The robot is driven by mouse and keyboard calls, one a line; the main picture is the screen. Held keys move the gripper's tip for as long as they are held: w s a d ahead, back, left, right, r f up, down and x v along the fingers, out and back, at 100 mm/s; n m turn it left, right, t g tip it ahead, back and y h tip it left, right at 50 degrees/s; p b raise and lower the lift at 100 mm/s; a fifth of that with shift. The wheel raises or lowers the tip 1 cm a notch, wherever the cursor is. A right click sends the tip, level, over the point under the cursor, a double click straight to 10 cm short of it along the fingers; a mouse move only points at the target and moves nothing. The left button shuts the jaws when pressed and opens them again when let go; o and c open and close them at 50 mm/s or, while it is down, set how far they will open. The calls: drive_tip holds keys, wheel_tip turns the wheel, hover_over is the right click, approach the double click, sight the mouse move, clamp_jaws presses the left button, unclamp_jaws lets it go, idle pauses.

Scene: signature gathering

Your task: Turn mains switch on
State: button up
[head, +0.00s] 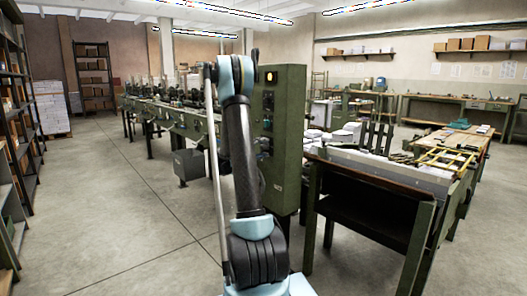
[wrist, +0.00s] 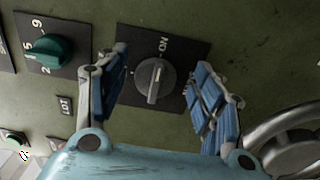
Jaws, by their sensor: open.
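In the wrist view, the grey rotary switch (wrist: 155,81) sits on a dark plate on a green panel. The letters "ON" show on the plate above the knob, turned in the picture. I see no clear contact with the knob. In the head view, the green cabinet (head: 290,130) carries the controls; my arm hides part of it and my gripper cannot be made out.
A green knob (wrist: 45,50) on a numbered plate lies left of the switch. A round metal rim (wrist: 285,140) is at lower right. In the head view, a lamp (head: 270,77) glows on the cabinet. A long machine line (head: 180,118) stands behind; floor at left is clear.

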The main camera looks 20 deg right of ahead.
drive_tip(key=v, duration=1.1)
drive_tip(key=s+a+m+g+y, duration=0.25)
drive_tip(key=s+y, duration=0.55)
drive_tip(key=s, duration=1.4)
drive_tip(key=s+a+f+y, duration=0.3)
drive_tip(key=s+a+f, duration=0.1)
drive_tip(key=s, duration=0.4)
drive_tip(key=s+a+f+g+y, duration=0.1)
drive_tip(key=s+a+f+y, duration=0.2)
drive_tip(key=s, duration=0.5)
drive_tip(key=s+a+f+m+y, duration=0.1)
drive_tip(key=s+a+f+y, duration=0.2)
drive_tip(key=s+a+f, duration=0.2)
drive_tip(key=s+a, duration=0.2)
drive_tip(key=s, duration=0.2)
drive_tip(key=shift+a, duration=0.2)
drive_tip(key=shift+s+g, duration=0.1)
drive_tip(key=shift+g, duration=0.15)
